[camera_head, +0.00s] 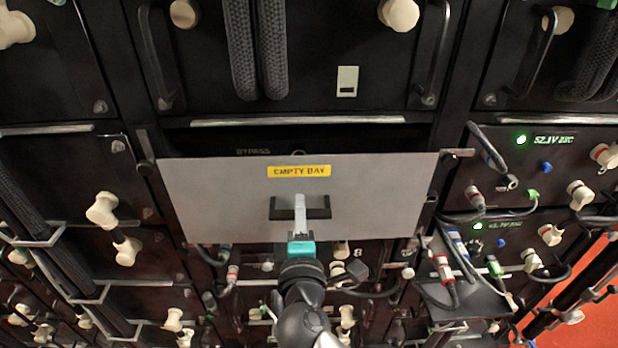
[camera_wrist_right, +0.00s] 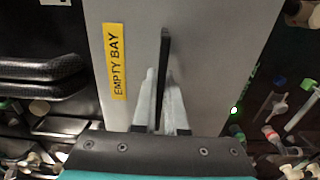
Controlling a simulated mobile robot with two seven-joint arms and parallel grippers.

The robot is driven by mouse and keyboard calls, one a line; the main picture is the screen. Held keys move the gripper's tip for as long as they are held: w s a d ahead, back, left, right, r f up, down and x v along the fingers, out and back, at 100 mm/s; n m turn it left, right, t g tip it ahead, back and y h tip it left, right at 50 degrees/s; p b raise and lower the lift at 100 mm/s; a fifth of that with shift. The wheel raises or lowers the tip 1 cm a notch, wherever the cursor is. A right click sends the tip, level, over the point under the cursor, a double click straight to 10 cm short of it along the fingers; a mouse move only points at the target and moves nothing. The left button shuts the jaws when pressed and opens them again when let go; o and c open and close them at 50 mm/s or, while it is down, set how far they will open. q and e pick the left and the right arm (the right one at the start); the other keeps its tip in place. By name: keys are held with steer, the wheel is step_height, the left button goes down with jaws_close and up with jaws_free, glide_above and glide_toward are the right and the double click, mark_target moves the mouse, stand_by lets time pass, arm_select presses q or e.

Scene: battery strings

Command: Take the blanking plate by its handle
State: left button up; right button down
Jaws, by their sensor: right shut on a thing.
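The blanking plate (camera_head: 225,195) is a grey rectangular panel with a yellow "EMPTY BAY" label, in the middle of the head view. It covers most of a dark bay opening and looks tilted, its top edge near the rack. Its black handle (camera_head: 318,208) is a bar below the label. My right gripper (camera_head: 299,205) is at the handle from below. In the right wrist view the fingers (camera_wrist_right: 161,100) are on both sides of the black handle (camera_wrist_right: 163,70), shut on it, with the grey plate (camera_wrist_right: 205,50) behind. My left gripper is not in view.
Black battery modules with cables and cream connectors surround the plate. Thick braided cables (camera_head: 257,50) hang above it. To the right, a module with a green light (camera_head: 521,140) has cables and a small shelf (camera_head: 465,299) sticking out. Orange floor (camera_head: 588,295) shows at lower right.

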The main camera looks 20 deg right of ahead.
steer(key=shift+v, duration=1.65)
steer(key=shift+r, duration=0.2)
steer(key=shift+f+b, duration=0.1)
steer(key=shift+b, duration=0.2)
